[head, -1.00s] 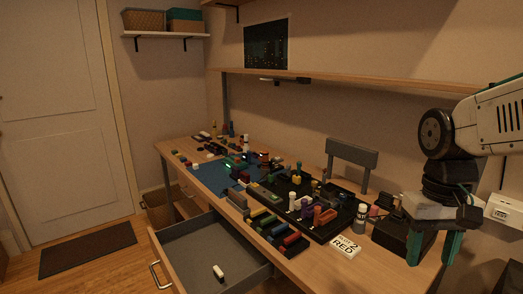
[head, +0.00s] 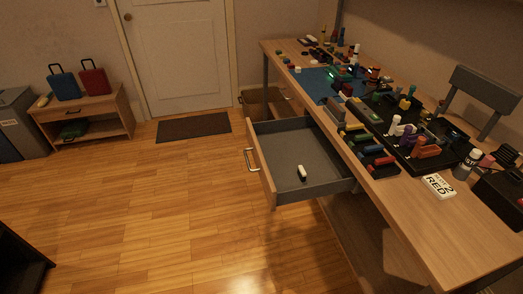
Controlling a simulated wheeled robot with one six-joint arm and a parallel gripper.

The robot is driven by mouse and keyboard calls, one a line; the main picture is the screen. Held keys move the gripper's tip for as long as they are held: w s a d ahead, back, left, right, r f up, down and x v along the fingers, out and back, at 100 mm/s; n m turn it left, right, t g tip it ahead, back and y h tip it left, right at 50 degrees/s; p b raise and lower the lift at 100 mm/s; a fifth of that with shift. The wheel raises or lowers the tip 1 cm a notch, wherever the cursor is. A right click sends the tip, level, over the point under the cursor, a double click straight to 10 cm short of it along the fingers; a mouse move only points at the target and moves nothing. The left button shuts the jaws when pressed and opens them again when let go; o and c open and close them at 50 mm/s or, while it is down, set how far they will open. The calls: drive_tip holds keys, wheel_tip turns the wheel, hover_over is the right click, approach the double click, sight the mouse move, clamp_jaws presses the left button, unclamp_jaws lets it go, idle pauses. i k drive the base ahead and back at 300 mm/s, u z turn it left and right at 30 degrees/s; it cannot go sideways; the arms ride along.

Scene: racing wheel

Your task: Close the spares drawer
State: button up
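The spares drawer (head: 262,180) is pulled out from under the workbench (head: 418,222), on its left side. It has a wooden front with a metal handle (head: 250,161) facing left, and a grey inside. A small white piece with a dark end (head: 302,172) lies on the drawer floor, near the front right corner. My gripper is outside the current head view, so its state now is hidden.
Open wooden floor (head: 160,215) lies left of the drawer. A dark mat (head: 194,127) lies before the door (head: 183,50). A side table with two bags (head: 86,110) stands far left. The bench top holds many small coloured parts and a white RED sign (head: 438,186).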

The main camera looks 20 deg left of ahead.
sight(278, 147)
drive_tip(key=u, duration=0.55)
drive_tip(key=k, duration=1.3)
drive_tip(key=z, duration=0.15)
drive_tip(key=i, duration=1.25)
drive_tip(key=u, duration=0.8)
drive_tip(key=i, duration=0.55)
drive_tip(key=u, duration=0.6)
